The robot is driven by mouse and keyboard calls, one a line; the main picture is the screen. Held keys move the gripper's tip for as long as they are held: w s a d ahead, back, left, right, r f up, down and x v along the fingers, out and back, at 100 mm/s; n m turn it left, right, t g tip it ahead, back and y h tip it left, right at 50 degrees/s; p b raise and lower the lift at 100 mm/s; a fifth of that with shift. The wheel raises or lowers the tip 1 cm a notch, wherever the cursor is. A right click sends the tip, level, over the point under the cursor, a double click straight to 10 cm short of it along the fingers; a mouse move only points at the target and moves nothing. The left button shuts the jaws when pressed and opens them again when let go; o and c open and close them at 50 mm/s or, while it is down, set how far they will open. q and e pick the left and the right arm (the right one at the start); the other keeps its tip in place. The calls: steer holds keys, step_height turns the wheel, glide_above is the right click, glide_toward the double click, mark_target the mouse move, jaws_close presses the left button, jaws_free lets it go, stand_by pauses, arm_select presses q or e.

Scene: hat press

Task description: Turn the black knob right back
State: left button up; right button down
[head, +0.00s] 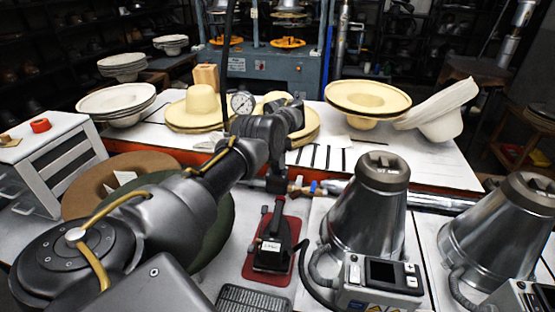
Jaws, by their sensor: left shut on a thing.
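My left arm comes in from the lower left and reaches over the table's front edge. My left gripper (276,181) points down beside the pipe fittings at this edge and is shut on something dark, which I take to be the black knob. The fingers and the knob are small, dark and mostly hidden by my wrist, so I cannot read the knob's angle. A round pressure gauge (242,102) stands behind my wrist. My right gripper is not in view.
Straw hats (368,98) stand on the white table (405,160). A metal pipe (440,202) runs along its front. Two steel cones (368,215) (497,232) stand at right, a black iron (272,245) on a red plate in front, and a brown hat (88,185) at left.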

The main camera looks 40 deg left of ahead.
arm_select(q)
steer(key=o, duration=1)
step_height(320, 180, up, 11)
steer(key=shift+f, duration=0.1)
steer(key=shift+a+f+b, duration=0.1)
steer(key=shift+b, duration=0.2)
